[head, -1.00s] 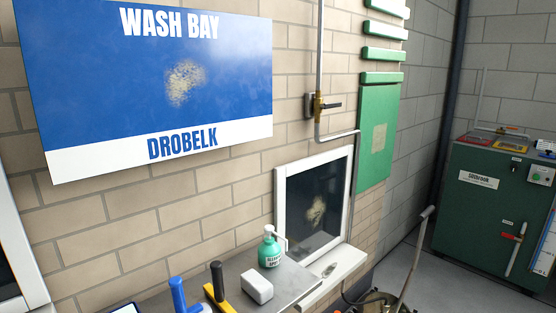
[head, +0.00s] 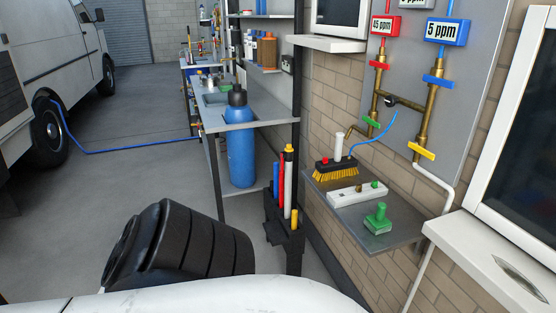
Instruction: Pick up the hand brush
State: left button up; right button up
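A brush (head: 336,168) with a dark body and yellow bristles rests at the back of a small grey wall shelf (head: 400,236), right of the centre of the head view. An upright white post and a red knob show at its top; I cannot tell whether the post is part of the brush. A thin blue line curves up just right of it. Neither of my grippers shows in the view, so I cannot see their state or their distance from the brush.
A white block (head: 345,198) with knobs and a green handled piece (head: 378,218) share the shelf. Pipes with coloured valves (head: 431,80) rise behind it. A black holder with upright tubes (head: 285,235) stands left. A blue bottle (head: 241,150) is farther back. Open floor lies left.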

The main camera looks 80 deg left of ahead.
aim_at(339, 166)
jog(key=u, duration=2.05)
